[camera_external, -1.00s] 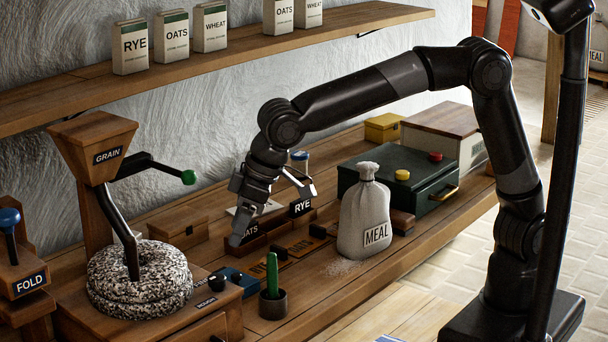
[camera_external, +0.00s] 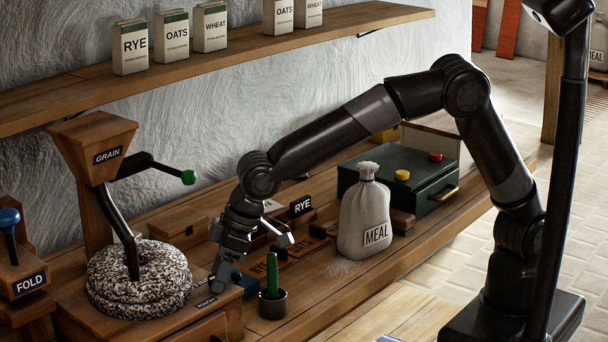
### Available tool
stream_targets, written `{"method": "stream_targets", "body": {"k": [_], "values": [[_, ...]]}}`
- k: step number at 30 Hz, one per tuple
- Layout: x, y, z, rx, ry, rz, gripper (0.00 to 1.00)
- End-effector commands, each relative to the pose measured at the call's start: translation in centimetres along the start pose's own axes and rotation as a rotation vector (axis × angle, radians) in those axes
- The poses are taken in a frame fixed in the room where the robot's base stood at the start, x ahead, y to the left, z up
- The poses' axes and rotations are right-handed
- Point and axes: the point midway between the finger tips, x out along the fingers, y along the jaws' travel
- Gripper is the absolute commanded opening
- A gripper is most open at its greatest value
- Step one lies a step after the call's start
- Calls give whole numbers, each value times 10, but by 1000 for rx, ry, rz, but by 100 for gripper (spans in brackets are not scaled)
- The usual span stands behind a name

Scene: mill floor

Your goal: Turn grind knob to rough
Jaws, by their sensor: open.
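The mill has a grain hopper (camera_external: 95,140), a speckled millstone (camera_external: 135,280) and a wooden base (camera_external: 190,322) at the left. Small dark labels (camera_external: 205,302) lie on the base top; one seems to read "ROUGH", though it is tiny. My gripper (camera_external: 252,262) is open and empty, pointing down at the right end of the base. One finger reaches down over the spot of the small black knob beside the labels, and the other sticks out to the right. The knob is mostly or wholly hidden behind the finger, and I cannot tell whether they touch.
A meal sack (camera_external: 365,220) and a green box (camera_external: 400,185) stand further right. The crank with its green handle (camera_external: 188,177) juts out above the stone. The bench front is clear.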

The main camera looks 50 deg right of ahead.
Motion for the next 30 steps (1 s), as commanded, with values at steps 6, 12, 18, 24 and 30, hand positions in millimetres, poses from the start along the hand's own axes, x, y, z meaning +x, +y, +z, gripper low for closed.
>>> {"method": "stream_targets", "body": {"k": [6, 12, 18, 24, 30], "values": [[2, 0, 0, 0, 0, 0, 53], [1, 0, 0, 0, 0, 0, 42], [1, 0, 0, 0, 0, 0, 26], [1, 0, 0, 0, 0, 0, 10], [2, -1, 0, 37, -1, 16, 9]]}}
